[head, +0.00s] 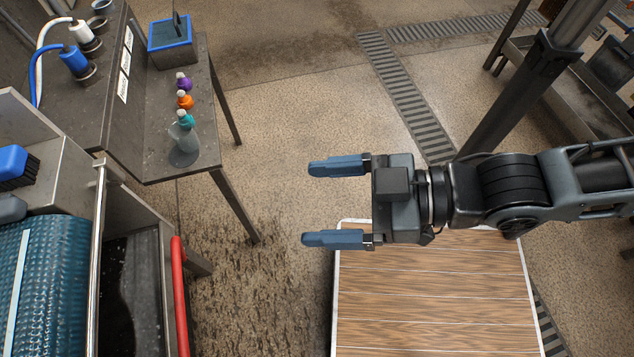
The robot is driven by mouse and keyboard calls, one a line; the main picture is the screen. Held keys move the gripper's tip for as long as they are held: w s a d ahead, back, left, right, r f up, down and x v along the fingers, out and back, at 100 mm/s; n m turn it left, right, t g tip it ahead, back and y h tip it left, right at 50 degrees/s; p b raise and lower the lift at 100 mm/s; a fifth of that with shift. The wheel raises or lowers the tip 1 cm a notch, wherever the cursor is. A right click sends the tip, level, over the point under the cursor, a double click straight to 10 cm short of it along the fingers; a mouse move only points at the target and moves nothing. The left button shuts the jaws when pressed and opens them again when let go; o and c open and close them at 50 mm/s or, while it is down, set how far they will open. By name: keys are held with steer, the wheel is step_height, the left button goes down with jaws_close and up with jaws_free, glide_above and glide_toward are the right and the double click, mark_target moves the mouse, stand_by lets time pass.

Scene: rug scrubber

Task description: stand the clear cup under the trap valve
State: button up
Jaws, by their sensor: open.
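The clear cup (183,153) stands upright near the front end of the dark side table on the left. A teal-topped bottle shows right behind its rim. My gripper (334,203) is open and empty, its two blue fingers pointing left. It is well to the right of the cup, with floor showing between them. I cannot pick out the trap valve in this view.
Purple (184,83) and orange (185,100) bottles and a blue-rimmed tub (170,44) share the side table (150,110). A scrubber with a blue roller (40,280) and red bar (180,295) fills the lower left. A wood-slatted surface (435,300) lies below my gripper.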

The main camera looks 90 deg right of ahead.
steer(key=w+d+f+m+h+b, duration=0.2)
steer(key=w+f+h, duration=0.1)
steer(key=w+f, duration=0.4)
steer(key=m+h+b, duration=0.5)
steer(key=h+b, duration=0.1)
steer(key=h, duration=0.1)
glide_toward(190, 139)
steer(key=x, duration=0.5)
steer(key=shift+d+r, duration=0.15)
steer(key=shift+r, duration=0.05)
steer(key=shift+f+x, duration=0.2)
steer(key=shift+x, duration=3.65)
steer(key=shift+w, duration=0.1)
steer(key=shift+c, duration=0.4)
steer(key=c, duration=1.1)
steer(key=shift+o, duration=0.2)
